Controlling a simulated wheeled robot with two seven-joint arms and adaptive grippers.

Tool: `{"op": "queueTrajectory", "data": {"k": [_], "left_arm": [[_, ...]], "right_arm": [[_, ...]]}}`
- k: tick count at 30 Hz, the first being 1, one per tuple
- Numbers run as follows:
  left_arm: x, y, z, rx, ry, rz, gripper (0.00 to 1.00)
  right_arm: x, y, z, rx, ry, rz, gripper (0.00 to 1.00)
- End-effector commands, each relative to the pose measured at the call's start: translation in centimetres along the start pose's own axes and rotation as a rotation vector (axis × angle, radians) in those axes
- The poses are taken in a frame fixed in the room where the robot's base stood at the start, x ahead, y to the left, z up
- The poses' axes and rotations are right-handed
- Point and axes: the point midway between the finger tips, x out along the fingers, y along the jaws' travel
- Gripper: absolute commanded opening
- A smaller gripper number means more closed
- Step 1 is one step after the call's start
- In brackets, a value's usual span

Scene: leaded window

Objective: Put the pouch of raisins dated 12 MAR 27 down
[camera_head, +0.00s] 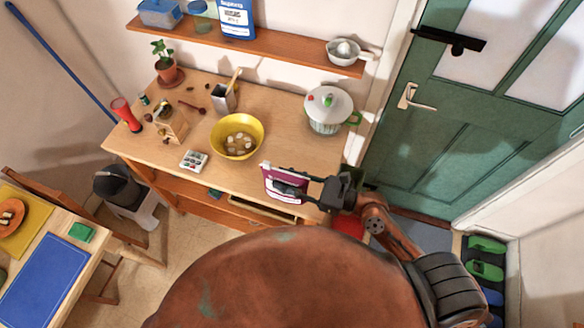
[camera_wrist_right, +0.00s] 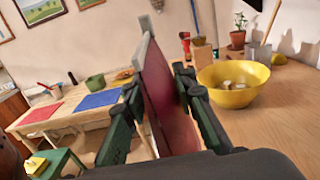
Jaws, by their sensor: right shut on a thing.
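A dark magenta and white pouch (camera_head: 270,187) is held upright at the front edge of the wooden worktop (camera_head: 291,144). My right gripper (camera_head: 292,188) is shut on it, with a dark finger across its printed face. In the right wrist view the pouch (camera_wrist_right: 158,95) stands edge-on between the two green-black fingers of the right gripper (camera_wrist_right: 157,82). I cannot read a date on it. I cannot tell whether its bottom touches the worktop. My left gripper is not in view.
A yellow bowl (camera_head: 237,137) with pale pieces stands left of the pouch, and a small tray (camera_head: 194,160) lies further left. A white pot (camera_head: 328,108) with green handles stands behind. The worktop between bowl and pot is clear. A drawer (camera_head: 262,209) shows below the edge.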

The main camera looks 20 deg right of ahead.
Motion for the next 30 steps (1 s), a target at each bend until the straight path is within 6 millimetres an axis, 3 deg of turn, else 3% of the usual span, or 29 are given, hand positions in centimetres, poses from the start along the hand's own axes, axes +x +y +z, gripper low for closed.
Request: {"op": "queueTrajectory", "data": {"k": [1, 3, 6, 10, 16, 19, 30], "left_arm": [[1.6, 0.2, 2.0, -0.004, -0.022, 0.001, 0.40], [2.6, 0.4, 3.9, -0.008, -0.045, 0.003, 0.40], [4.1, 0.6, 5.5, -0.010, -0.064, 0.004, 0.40], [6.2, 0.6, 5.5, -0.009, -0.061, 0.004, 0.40], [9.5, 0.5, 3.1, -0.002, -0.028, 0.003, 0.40], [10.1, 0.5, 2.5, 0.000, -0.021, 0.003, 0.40], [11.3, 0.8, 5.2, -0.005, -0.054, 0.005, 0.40]], "right_arm": [[0.1, -0.8, -1.1, -0.003, -0.002, -0.002, 0.00], [0.2, -1.6, -1.5, -0.003, -0.001, -0.002, 0.00], [0.4, -2.8, -2.0, -0.002, -0.002, -0.003, 0.00], [0.6, -4.2, -2.7, -0.002, -0.001, -0.001, 0.00], [1.1, -7.3, -4.0, -0.003, 0.000, 0.000, 0.00], [1.3, -8.9, -5.7, 0.002, 0.002, -0.001, 0.00], [1.7, -11.7, -8.9, 0.001, 0.000, 0.000, 0.00]]}}
